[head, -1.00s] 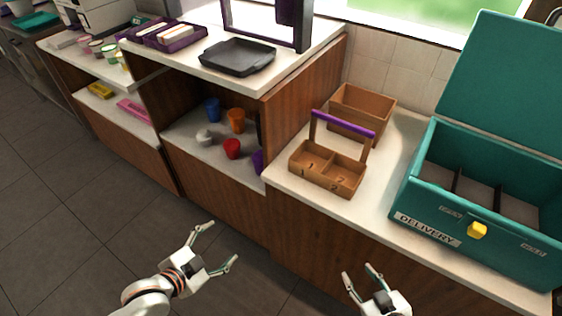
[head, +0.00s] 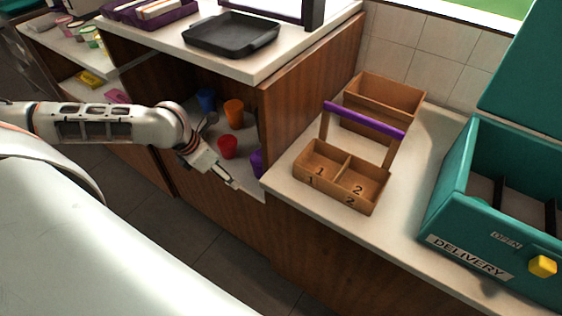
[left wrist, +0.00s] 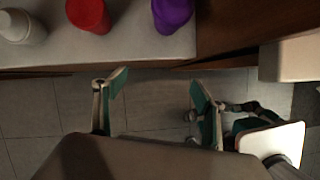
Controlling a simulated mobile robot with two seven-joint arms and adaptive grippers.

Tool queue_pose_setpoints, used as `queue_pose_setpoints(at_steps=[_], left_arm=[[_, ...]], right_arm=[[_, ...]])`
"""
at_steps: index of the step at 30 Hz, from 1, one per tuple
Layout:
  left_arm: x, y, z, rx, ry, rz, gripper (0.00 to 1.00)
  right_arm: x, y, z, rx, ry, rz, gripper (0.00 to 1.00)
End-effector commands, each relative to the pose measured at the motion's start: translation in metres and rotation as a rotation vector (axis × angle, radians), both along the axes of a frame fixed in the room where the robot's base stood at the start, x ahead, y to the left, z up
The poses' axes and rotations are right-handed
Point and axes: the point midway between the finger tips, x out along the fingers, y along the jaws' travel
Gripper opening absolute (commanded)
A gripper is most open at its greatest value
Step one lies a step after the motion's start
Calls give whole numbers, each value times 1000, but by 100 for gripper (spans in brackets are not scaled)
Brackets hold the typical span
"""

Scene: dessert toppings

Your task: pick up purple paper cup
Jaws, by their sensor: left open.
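The purple paper cup (head: 257,163) stands at the right end of the low shelf, partly hidden by the cabinet's side panel in the head view. In the left wrist view the purple cup (left wrist: 172,15) is at the top edge, cut off by the frame. My left gripper (head: 232,183) is at the front of the shelf, left of and nearer than the cup. In its wrist view the left gripper (left wrist: 158,88) is open and empty, its fingers apart below the shelf edge. White and teal parts at the lower right of the wrist view look like my right gripper, partly covered.
A red cup (head: 228,147), an orange cup (head: 233,111) and a blue cup (head: 206,99) share the shelf. The wooden side panel (head: 305,100) closes it on the right. A wooden caddy (head: 340,180) and a teal delivery box (head: 455,215) stand on the right counter.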

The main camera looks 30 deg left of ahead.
Motion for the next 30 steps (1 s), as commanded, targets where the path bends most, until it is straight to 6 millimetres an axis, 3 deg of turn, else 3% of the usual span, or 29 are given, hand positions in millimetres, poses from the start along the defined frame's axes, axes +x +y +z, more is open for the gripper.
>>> queue_pose_setpoints(at_steps=[5, 18, 27, 30], left_arm=[[17, -3, 1, 10, 0, -15, 70], [93, -30, 0, 9, 0, -14, 70], [113, -37, 1, 9, 0, -13, 70], [117, -39, -18, 8, 8, -12, 70]], right_arm=[[-1, 0, -2, -2, 2, 2, 40], [-6, -2, -12, -11, 16, 3, 40], [-6, -3, -13, -13, 16, 3, 40], [-9, -3, -21, -15, 25, 4, 40]])
